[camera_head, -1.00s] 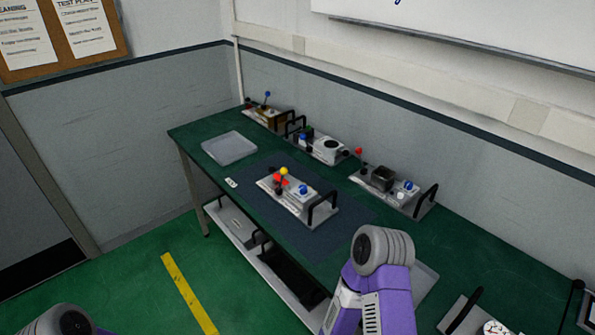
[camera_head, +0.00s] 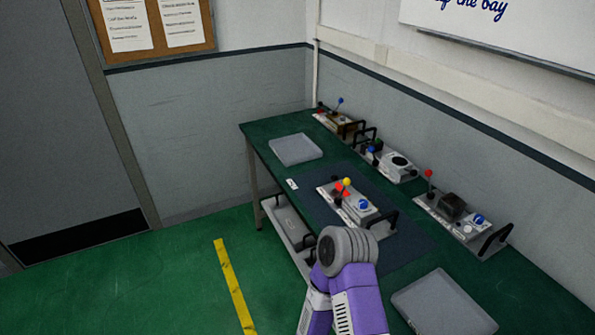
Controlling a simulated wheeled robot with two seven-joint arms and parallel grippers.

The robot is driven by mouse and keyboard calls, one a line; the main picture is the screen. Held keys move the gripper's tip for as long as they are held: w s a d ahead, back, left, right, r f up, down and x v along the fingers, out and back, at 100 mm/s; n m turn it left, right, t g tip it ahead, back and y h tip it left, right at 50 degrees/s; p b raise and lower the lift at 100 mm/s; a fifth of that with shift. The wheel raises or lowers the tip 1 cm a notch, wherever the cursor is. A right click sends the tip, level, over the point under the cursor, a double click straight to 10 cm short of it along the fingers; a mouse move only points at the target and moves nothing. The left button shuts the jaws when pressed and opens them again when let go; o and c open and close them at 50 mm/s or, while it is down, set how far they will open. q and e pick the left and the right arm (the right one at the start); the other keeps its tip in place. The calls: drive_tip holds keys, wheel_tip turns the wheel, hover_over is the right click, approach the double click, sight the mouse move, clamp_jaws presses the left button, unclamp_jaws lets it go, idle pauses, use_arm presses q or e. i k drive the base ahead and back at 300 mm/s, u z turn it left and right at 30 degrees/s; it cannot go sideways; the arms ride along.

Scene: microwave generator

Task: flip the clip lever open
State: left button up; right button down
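A unit with a pale base plate (camera_head: 330,198) sits on the dark mat (camera_head: 404,246) on the green bench. It carries a yellow ball knob (camera_head: 347,182), red parts (camera_head: 340,188), a blue knob (camera_head: 364,206) and a black handle (camera_head: 385,218). Which part is the clip lever is too small to tell. One of my arms, purple and grey, rises at the bottom centre in front of the bench; its gripper does not show. My other gripper is also out of view.
Similar units stand along the wall: one with a blue-tipped lever (camera_head: 340,101), a middle one (camera_head: 398,163), and one with a red-tipped lever (camera_head: 429,174). Grey trays lie at the far left (camera_head: 296,149) and near right (camera_head: 444,306).

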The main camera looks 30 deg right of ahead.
sight(346, 181)
drive_tip(key=u, duration=1.2)
drive_tip(key=i, duration=1.25)
drive_tip(key=z, duration=3.1)
